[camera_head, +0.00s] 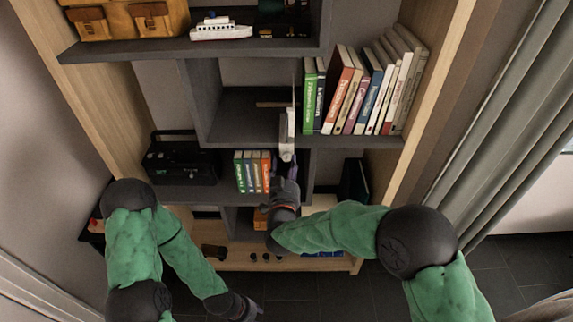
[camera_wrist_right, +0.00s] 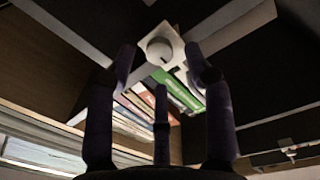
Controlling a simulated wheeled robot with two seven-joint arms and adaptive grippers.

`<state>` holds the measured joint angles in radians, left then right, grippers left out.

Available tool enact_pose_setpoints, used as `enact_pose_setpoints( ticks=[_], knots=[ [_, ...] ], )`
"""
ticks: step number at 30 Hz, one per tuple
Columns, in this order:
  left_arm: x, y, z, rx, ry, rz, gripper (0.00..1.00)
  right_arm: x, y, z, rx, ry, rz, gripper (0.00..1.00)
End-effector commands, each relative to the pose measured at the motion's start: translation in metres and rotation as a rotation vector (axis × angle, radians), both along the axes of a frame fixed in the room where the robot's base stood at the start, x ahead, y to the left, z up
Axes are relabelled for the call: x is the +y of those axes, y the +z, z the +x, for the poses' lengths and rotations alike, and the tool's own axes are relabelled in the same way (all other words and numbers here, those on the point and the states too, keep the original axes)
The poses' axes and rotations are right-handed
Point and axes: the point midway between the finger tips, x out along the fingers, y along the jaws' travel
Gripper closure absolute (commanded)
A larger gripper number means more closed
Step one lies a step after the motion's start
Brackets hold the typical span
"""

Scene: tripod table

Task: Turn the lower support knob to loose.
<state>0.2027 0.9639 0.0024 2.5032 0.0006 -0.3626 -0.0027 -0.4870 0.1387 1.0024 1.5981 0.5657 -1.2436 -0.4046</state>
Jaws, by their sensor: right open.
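A round pale knob (camera_wrist_right: 159,50) with a slot-like mark sits on a white square plate (camera_wrist_right: 174,35) in the right wrist view. In the head view a pale upright bracket (camera_head: 286,134) stands at the shelf's middle divider; the knob's face is not clear there. My right gripper (camera_head: 287,172) is just below the bracket, pointing up at it. In the right wrist view its dark fingers (camera_wrist_right: 163,72) are spread and empty, with the knob beyond and between the tips. I cannot tell whether they touch it. My left gripper (camera_head: 246,308) hangs low at the bottom, away from the shelf.
Books (camera_head: 362,90) stand right of the bracket, close to it. Smaller books (camera_head: 252,171) and a black radio (camera_head: 180,160) stand on the lower shelf to the left. A model ship (camera_head: 221,29) and a brown case (camera_head: 128,18) are on the top shelf.

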Motion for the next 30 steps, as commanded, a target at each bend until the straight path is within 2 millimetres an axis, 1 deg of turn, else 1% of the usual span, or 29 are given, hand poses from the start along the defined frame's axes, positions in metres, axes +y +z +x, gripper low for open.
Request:
enact_pose_setpoints(
  ticks=[1,3,6,10,17,18,19,20,21,23,24,30],
  knots=[
    [0.000,-0.004,0.000,0.000,0.000,0.000,0.60,-0.001,-0.002,0.007,-0.001,-0.001,0.000,0.48],
    [0.000,-0.006,0.000,0.000,0.000,0.000,0.60,-0.001,-0.002,0.015,0.000,-0.001,0.000,0.48],
    [0.000,-0.007,0.000,0.000,0.000,0.000,0.60,-0.002,-0.001,0.023,0.000,-0.002,0.000,0.48],
    [0.000,-0.008,0.000,0.000,0.000,0.000,0.60,-0.001,-0.001,0.027,0.001,0.000,0.000,0.48],
    [0.000,-0.008,0.000,0.000,0.000,0.000,0.60,-0.001,0.000,0.027,0.001,0.000,-0.001,0.48],
    [0.000,-0.008,0.000,0.000,0.000,0.000,0.60,-0.001,0.000,0.027,0.001,0.000,-0.001,0.53],
    [0.000,-0.008,0.000,0.000,0.000,0.000,0.60,-0.001,0.000,0.027,0.001,0.000,-0.001,0.62],
    [0.000,-0.008,0.000,0.000,0.000,0.000,0.60,-0.001,0.000,0.027,0.001,0.000,-0.001,0.70],
    [0.000,-0.008,0.000,0.000,0.000,0.000,0.60,-0.001,0.000,0.027,0.001,0.000,-0.001,0.82],
    [0.000,-0.008,0.000,0.000,0.000,0.000,0.60,-0.001,0.000,0.027,0.001,0.000,0.000,0.99],
    [0.000,-0.008,0.000,0.000,0.000,0.000,0.60,-0.001,0.000,0.027,0.000,0.000,0.000,1.00],
    [0.000,-0.007,0.000,0.000,0.000,0.000,0.60,-0.001,0.001,0.028,-0.001,0.000,-0.006,1.00]
  ],
)
